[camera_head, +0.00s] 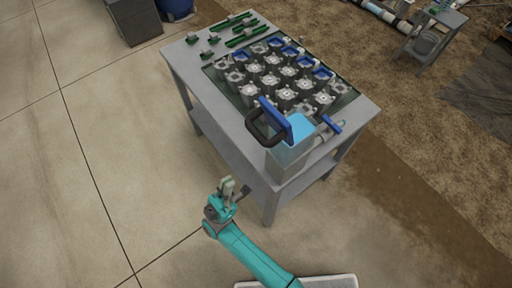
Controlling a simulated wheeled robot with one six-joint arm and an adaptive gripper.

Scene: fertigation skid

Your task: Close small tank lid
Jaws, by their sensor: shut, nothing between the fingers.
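The small tank (286,160) is a pale, see-through box with light blue inside, at the near corner of the grey table. Its blue lid (276,119) stands up steeply from the left side of the tank, so the tank's top is open. A dark loop-shaped handle (251,128) sticks out on the lid's left side. My gripper (229,184) is shut and empty. In the picture it is below and left of the tank, apart from the lid and the table.
The grey table (191,69) carries a dark tray with several grey round fittings and blue pieces. Green parts (241,30) lie at its far end. A blue-handled pipe (331,125) sits right of the tank. Concrete floor left of the table is clear.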

